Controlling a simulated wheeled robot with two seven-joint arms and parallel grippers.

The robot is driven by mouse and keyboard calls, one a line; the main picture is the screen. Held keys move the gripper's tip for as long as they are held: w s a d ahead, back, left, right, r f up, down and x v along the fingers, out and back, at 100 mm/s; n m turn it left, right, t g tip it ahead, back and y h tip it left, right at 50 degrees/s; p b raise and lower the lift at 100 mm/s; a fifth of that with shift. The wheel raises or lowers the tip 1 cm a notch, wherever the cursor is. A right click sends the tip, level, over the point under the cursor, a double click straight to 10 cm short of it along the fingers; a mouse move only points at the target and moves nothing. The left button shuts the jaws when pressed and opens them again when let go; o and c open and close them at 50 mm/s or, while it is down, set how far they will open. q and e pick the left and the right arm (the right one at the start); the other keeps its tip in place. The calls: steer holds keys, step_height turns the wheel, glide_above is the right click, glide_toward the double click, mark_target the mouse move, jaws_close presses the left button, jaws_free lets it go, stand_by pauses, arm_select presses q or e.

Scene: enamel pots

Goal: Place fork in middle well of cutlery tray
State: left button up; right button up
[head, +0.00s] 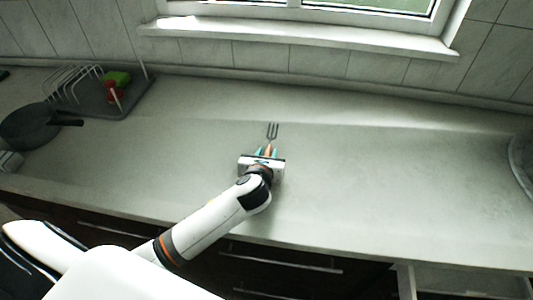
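The fork (272,131) is at the middle of the grey worktop, its dark tines pointing toward the window wall. Its orange-brown handle reaches back between the fingers of my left gripper (267,153). The two teal fingertips stand apart, one on each side of the handle, with what looks like a narrow gap. Whether the fork lies on the worktop or is slightly raised is not clear. I cannot make out the cutlery tray in this view. My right gripper is not in view.
A dish rack (100,95) with a green item (117,78) and a red item (113,91) stands at the back left, beside a dark pan (30,126). A round object (522,160) is cut off at the right edge. A drawer (460,284) seems open at the lower right. The worktop's middle right is clear.

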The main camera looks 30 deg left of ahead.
arm_select(q)
steer(key=shift+o, duration=0.4)
steer(key=shift+r, duration=0.1)
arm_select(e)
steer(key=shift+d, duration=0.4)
